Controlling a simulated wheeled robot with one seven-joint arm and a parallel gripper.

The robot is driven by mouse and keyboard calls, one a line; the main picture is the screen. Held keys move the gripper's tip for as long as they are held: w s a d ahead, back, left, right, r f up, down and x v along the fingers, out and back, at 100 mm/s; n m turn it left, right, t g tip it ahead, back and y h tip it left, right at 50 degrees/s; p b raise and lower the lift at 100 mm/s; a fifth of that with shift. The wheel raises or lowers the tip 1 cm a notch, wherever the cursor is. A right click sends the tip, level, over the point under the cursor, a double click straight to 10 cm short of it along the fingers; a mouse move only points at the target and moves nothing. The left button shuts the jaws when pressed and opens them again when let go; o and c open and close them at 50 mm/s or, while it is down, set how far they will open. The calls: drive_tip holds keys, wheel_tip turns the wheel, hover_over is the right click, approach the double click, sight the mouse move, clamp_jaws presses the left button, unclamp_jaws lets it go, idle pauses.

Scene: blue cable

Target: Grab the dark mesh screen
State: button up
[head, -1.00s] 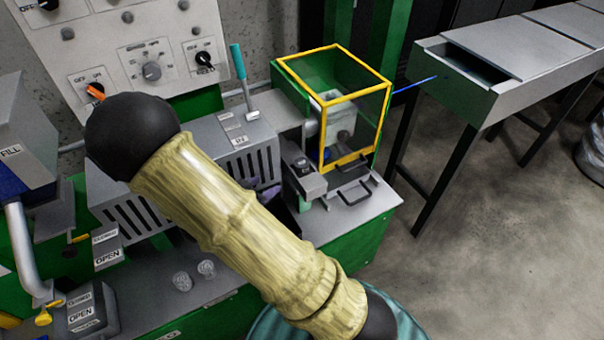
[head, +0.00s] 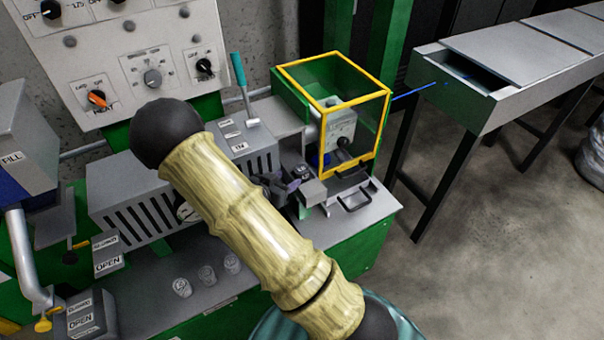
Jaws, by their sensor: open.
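A yellow-framed guard (head: 334,104) with dark see-through panels stands at the right end of the green machine. It is the only screen-like thing in view; I cannot make out the mesh weave. A grey unit with a dark knob shows inside it. My gripper (head: 286,187) is dark and partly hidden behind my bamboo-patterned arm. It is open, low in front of the machine, left of and a little below the guard. I see nothing in it, and it looks apart from the guard.
A grey block with a handle (head: 354,198) sits just below the guard. A teal-handled lever (head: 239,72) rises behind the slotted grey housing (head: 148,203). Small clear cups (head: 207,274) stand on the front ledge. A blue cable (head: 415,92) runs right to a grey trough (head: 520,60).

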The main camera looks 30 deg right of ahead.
sight(299, 172)
drive_tip(key=shift+x, duration=1.05)
drive_tip(key=p+x, duration=0.1)
drive_tip(key=x, duration=0.4)
drive_tip(key=shift+d, duration=0.15)
drive_tip(key=shift+c, duration=0.2)
drive_tip(key=c, duration=0.7)
